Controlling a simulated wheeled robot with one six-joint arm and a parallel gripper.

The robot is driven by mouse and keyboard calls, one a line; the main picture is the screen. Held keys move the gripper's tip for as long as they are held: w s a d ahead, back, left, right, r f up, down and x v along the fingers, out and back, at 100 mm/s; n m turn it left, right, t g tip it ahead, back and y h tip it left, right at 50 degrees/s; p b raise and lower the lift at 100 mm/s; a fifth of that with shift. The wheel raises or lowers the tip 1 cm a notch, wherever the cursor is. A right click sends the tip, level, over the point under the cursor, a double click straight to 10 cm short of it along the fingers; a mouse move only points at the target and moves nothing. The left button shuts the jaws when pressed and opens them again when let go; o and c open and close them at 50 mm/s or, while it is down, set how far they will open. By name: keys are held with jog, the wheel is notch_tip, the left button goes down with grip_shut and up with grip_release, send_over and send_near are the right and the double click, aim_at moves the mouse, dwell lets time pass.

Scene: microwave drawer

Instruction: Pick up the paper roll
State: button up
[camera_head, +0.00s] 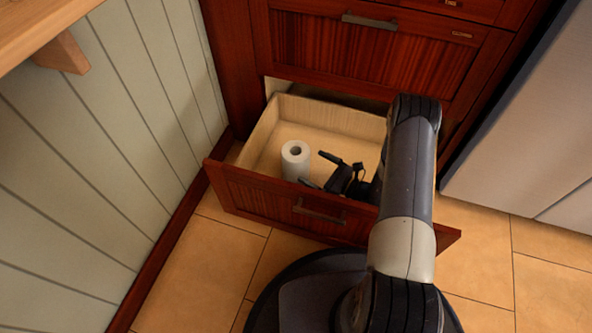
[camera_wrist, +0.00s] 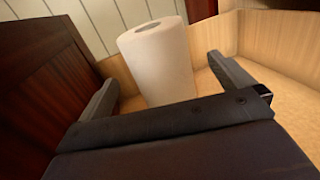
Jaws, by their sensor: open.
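The white paper roll (camera_head: 295,160) stands upright in the open bottom drawer (camera_head: 262,124), near the drawer's front left part. My gripper (camera_head: 318,170) is inside the drawer, to the right of the roll, with its fingers apart and pointing left toward it. In the wrist view the paper roll (camera_wrist: 158,62) stands ahead of my gripper (camera_wrist: 160,82), between the directions of the two fingers. The gripper is open and empty. The roll's lower end is partly hidden by the gripper body in the wrist view.
The drawer's wooden front panel (camera_head: 240,194) stands close to my gripper. Another closed drawer (camera_head: 385,55) is above. A panelled wall (camera_head: 110,130) is at the left and a pale appliance (camera_head: 530,120) at the right. The drawer floor around the roll looks clear.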

aim_at(296, 160)
jog(key=b+x, duration=0.1)
jog(key=x, duration=0.2)
jog(key=b+x, duration=0.2)
jog(key=x, duration=0.2)
jog(key=shift+a+f, duration=0.25)
jog(key=c, duration=1.3)
